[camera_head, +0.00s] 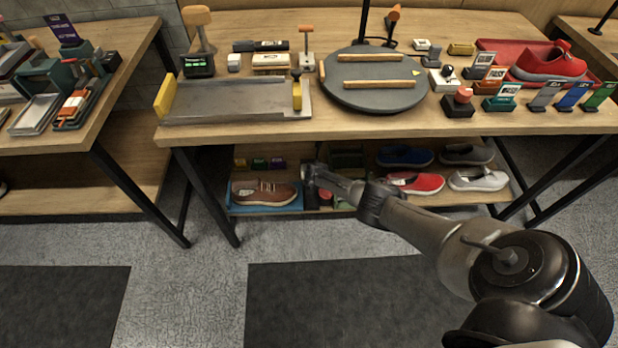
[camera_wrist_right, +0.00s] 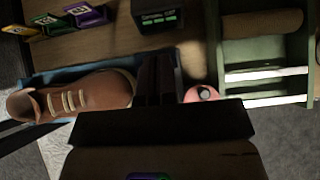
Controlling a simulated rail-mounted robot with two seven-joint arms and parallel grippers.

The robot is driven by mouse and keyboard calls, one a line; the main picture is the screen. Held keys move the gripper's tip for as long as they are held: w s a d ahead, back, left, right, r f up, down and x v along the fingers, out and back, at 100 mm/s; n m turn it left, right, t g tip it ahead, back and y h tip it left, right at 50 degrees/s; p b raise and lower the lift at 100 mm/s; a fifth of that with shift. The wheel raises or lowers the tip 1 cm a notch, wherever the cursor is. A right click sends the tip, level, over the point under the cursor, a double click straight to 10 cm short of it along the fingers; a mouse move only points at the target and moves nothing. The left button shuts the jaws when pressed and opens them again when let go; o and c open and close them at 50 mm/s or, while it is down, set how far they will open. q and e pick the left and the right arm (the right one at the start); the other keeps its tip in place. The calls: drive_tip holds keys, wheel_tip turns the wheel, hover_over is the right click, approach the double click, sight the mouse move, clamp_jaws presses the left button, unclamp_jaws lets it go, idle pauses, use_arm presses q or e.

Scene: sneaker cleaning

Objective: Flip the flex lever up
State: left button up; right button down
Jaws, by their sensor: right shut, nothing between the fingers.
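No part carries a readable flex lever label, so I cannot tell which it is. On the table, an upright stem with an orange crossbar handle (camera_head: 306,30) stands behind the metal plate, and a tilted wooden-handled lever (camera_head: 393,14) stands behind the round grey turntable (camera_head: 372,95). My right gripper (camera_head: 312,187) reaches down to the lower shelf, beside a brown sneaker (camera_head: 264,191). In the right wrist view its dark fingers (camera_wrist_right: 158,80) are together and empty, between the brown sneaker (camera_wrist_right: 90,97) and a round pink-red part (camera_wrist_right: 202,94). My left gripper is out of view.
The sneaker lies in a blue tray (camera_head: 231,208). A dark box with a green display (camera_wrist_right: 158,18) and a green rack (camera_wrist_right: 230,70) are close to the gripper. More shoes, one red (camera_head: 415,183), fill the shelf's right. The tabletop (camera_head: 350,127) is above.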

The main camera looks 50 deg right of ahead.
drive_tip(key=shift+w+d+f+b, duration=0.1)
drive_tip(key=shift+w+d+b, duration=0.65)
drive_tip(key=shift+d, duration=0.25)
drive_tip(key=shift+f, duration=0.1)
drive_tip(key=shift+r+p, duration=0.25)
drive_tip(key=shift+p, duration=0.15)
drive_tip(key=s+a+r+p, duration=0.3)
drive_tip(key=a+r+p, duration=0.1)
drive_tip(key=r+p, duration=0.7)
drive_tip(key=p, duration=0.2)
drive_tip(key=shift+r+p, duration=0.35)
drive_tip(key=shift+r, duration=0.05)
drive_tip(key=shift+s, duration=0.1)
drive_tip(key=shift+a, duration=0.1)
